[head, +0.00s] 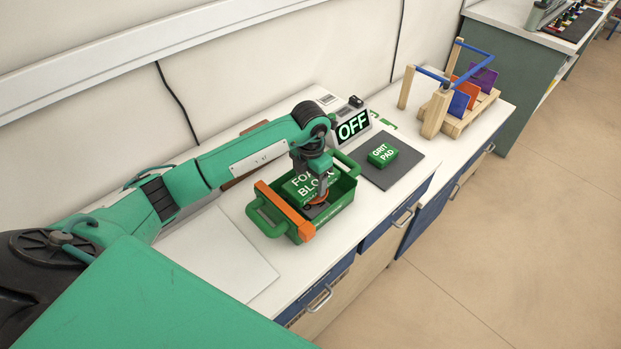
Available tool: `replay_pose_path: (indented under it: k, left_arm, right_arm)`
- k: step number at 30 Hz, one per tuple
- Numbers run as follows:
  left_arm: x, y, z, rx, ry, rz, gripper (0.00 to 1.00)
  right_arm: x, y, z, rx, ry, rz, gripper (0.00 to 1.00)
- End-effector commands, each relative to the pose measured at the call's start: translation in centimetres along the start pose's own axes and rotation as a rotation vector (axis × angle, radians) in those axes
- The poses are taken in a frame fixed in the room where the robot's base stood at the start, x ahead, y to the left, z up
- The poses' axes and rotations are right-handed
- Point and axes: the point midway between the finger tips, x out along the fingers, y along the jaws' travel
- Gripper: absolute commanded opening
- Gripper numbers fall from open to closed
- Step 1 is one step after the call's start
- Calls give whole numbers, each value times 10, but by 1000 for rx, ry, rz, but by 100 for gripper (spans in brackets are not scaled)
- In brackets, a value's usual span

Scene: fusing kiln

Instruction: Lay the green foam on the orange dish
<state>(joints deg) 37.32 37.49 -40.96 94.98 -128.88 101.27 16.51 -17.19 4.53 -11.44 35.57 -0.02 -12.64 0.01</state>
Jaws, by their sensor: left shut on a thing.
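The green foam block (298,187), with white lettering, is at the green basket (336,208), within its walls as seen from here. My left gripper (317,198) comes down over the block's right part and is shut on it. The gripper hides part of the lettering. A small orange patch shows by the fingertips; I cannot tell whether it is a dish or part of the gripper. No orange dish shows clearly. My right gripper is not in view.
An orange bar (284,209) lies across the basket's near left side. A green grit pad (383,155) rests on a dark mat (405,172). An "OFF" display (353,126) stands behind. A wooden rack (436,115) holds coloured plates. A pale board (218,255) lies left of the basket.

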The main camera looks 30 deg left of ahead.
Motion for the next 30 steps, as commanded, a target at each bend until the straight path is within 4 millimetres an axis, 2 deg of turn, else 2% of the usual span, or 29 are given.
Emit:
replay_pose_path:
  k: [3, 19, 20, 22, 30]
  left_arm:
    - [10, 0, 0, 1, 0, 0, 46]
    - [21, 0, 0, 1, -1, 1, 46]
    - [19, 0, 0, 1, -1, 1, 73]
    - [19, 0, 0, 1, -1, 1, 87]
    - [19, 0, 0, 1, -1, 1, 89]
  right_arm:
    - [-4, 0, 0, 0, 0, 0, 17]
    - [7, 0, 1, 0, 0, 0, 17]
    - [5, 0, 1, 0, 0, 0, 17]
    - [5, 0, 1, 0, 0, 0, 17]
    - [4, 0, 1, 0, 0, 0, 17]
